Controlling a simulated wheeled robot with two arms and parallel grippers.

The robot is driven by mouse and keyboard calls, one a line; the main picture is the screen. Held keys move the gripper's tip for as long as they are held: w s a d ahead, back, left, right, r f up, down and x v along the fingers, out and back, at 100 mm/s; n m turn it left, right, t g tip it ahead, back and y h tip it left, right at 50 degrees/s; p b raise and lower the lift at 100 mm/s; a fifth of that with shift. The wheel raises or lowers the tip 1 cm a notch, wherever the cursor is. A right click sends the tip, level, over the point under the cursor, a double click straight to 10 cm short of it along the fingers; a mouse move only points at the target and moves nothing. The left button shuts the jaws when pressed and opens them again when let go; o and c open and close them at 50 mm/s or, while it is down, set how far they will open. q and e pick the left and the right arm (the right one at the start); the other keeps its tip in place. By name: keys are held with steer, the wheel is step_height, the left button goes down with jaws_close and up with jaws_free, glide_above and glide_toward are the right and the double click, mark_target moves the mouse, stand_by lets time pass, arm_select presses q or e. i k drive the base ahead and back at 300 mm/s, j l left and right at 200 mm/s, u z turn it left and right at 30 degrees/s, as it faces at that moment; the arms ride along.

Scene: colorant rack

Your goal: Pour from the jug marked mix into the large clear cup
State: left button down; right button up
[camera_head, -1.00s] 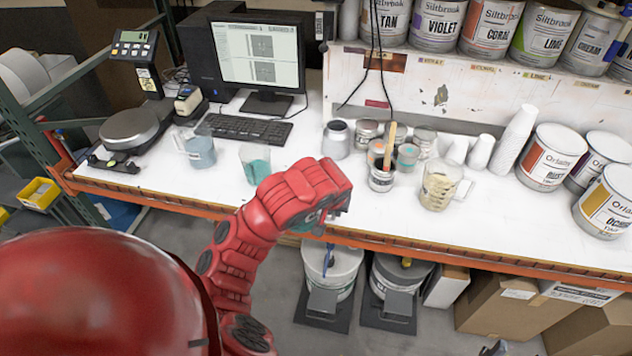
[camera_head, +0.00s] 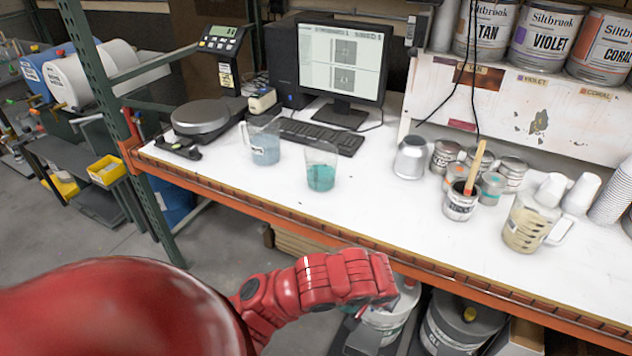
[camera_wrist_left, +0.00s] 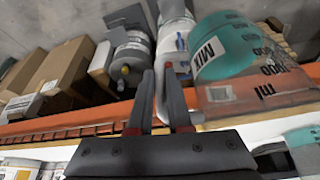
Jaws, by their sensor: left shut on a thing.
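The jug marked mix (camera_wrist_left: 225,60) is in the left wrist view, with teal paint in its bottom and clear wall with scale marks beyond it. My left gripper (camera_wrist_left: 163,75) is shut on it; the exact grip, probably at the handle, is unclear. In the head view my left gripper (camera_head: 388,288) is in front of the bench edge, and my arm hides the jug. The large clear cup (camera_head: 320,168) stands upright on the bench, up and left of the gripper, with teal paint in its lower part. My right gripper is not in view.
A jug of blue liquid (camera_head: 265,145) stands left of the cup, by the scale (camera_head: 200,117) and keyboard (camera_head: 318,136). Small cans, a stick can (camera_head: 460,202) and a beige jug (camera_head: 525,222) stand right. The orange bench edge (camera_head: 270,215) is below; bench between is clear.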

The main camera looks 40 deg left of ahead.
mark_target(321, 158)
steer(key=i+l+u, duration=0.15)
steer(key=u, duration=0.25)
steer(key=i+l+u, duration=0.1)
steer(key=u, duration=0.3)
steer(key=l+u, duration=0.25)
steer(key=u, duration=0.15)
steer(key=i+l, duration=0.15)
steer(key=i, duration=0.15)
steer(key=i+l, duration=0.2)
steer(key=i, duration=0.15)
